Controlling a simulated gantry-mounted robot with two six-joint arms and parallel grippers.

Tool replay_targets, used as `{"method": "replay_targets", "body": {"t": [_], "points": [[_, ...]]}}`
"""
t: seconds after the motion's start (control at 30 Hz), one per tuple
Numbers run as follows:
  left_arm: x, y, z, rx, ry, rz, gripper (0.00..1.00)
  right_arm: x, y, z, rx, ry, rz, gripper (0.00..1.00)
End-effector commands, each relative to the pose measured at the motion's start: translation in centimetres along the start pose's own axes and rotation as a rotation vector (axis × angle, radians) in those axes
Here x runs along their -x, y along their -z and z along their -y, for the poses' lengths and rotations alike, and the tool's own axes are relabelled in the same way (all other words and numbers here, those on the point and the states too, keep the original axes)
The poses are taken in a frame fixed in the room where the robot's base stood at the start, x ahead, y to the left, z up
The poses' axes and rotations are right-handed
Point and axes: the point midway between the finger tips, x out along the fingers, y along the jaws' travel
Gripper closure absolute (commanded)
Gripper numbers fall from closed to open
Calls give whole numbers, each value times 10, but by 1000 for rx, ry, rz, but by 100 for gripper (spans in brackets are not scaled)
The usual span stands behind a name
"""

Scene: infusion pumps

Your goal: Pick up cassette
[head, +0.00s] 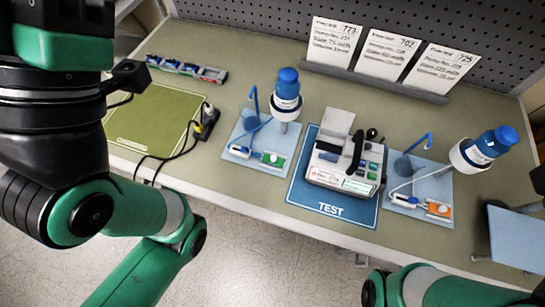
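Two small cassette-like pieces lie on light blue mats: one with a green face (273,159) on the left mat and one with an orange face (438,209) on the right mat. Each lies near a blue-capped bottle, and thin tubing runs on each mat. A pump (345,170) with a screen and buttons stands between them on the dark blue TEST mat (331,208). My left arm fills the left side and my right arm shows at the bottom right. Neither gripper's fingers can be seen, and no gripper is seen touching a cassette.
Bottles (287,95) (484,149) stand up beside the pump as obstacles. Three cards (386,55) stand at the back.

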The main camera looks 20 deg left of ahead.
Motion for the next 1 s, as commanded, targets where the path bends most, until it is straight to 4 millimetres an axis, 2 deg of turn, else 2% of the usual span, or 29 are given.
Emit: {"method": "replay_targets", "body": {"t": [0.4, 0.9, 0.97, 1.0], "points": [[0, 0, 0, 0, 0, 0, 98, 0, 0, 0, 0, 0, 0, 50], [0, 0, 0, 0, 0, 0, 8, 0, 0, 0, 0, 0, 0, 50], [0, 0, 0, 0, 0, 0, 0, 0, 0, 0, 0, 0, 0, 50], [0, 0, 0, 0, 0, 0, 0, 0, 0, 0, 0, 0, 0, 50]]}}
